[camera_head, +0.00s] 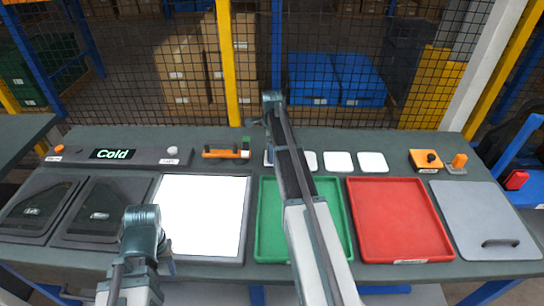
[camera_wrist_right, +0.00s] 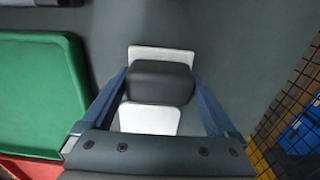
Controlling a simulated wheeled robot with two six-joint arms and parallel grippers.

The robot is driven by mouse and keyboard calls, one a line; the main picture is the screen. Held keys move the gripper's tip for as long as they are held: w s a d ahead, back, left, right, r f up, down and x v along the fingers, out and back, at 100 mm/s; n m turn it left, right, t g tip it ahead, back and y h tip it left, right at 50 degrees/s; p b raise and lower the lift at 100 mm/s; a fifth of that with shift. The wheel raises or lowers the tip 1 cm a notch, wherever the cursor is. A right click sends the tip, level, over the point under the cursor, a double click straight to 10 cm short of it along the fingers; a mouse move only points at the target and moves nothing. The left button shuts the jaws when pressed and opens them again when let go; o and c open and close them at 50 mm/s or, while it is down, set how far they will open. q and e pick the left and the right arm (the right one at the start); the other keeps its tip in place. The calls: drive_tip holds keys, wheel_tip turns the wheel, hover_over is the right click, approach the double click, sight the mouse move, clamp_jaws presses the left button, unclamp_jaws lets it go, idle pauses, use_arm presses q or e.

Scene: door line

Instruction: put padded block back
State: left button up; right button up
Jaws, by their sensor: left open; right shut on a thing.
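The padded block (camera_wrist_right: 160,82) is a dark grey, rounded block in the right wrist view. My right gripper (camera_wrist_right: 160,76) is shut on it, with one blue finger on each side. White square pads (camera_wrist_right: 150,119) show beyond the block, above and below it in that view; I cannot tell whether it touches them. In the head view my right arm covers the block and its gripper near the left end of the white pad row (camera_head: 338,161). My left gripper (camera_head: 140,238) is low at the left, by the white lit panel, apart from the block; its fingers are hard to make out.
The bench holds a white lit panel (camera_head: 204,218), a green tray (camera_head: 270,240), a red tray (camera_head: 400,220) and a grey lidded panel (camera_head: 480,215). A "Cold" display bar (camera_head: 130,156) and orange fixtures (camera_head: 425,160) line the back. A mesh fence (camera_head: 330,60) stands behind.

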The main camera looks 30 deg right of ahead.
drive_tip(key=shift+f, duration=0.1)
drive_tip(key=shift+f, duration=0.1)
drive_tip(key=shift+f, duration=0.15)
drive_tip(key=o, duration=1.1)
wheel_tip(320, 180, up, 13)
drive_tip(key=p, duration=1.2)
drive_tip(key=shift+f, duration=0.2)
